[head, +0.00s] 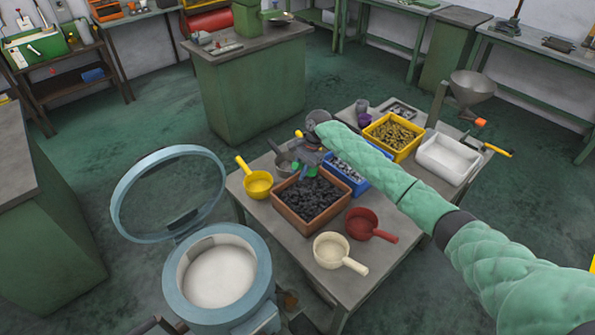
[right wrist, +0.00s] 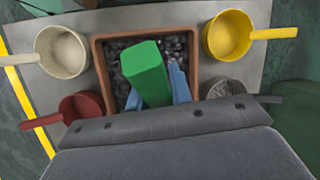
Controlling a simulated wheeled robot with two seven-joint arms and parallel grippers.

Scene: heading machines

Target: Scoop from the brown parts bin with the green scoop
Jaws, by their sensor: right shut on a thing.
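The brown parts bin (head: 334,210) stands near the front of the grey table and holds dark parts. It also shows in the right wrist view (right wrist: 193,42). My right gripper (head: 308,161) is over the bin's far edge in the head view. In the right wrist view, its blue fingers are shut on the green scoop (right wrist: 146,72), whose green part points over the dark parts. In the head view only small green patches of the scoop (head: 313,173) show beside the gripper. The scoop's bowl is largely hidden, so I cannot tell whether it holds parts. My left gripper is not in view.
A yellow scoop (head: 258,184), a cream scoop (head: 331,251), a red scoop (head: 361,222) and a grey scoop (head: 284,162) surround the bin. A blue bin (head: 357,188), a yellow bin (head: 417,151) and a white tray (head: 447,158) stand behind. A round blue-rimmed vessel (head: 262,259) is at left.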

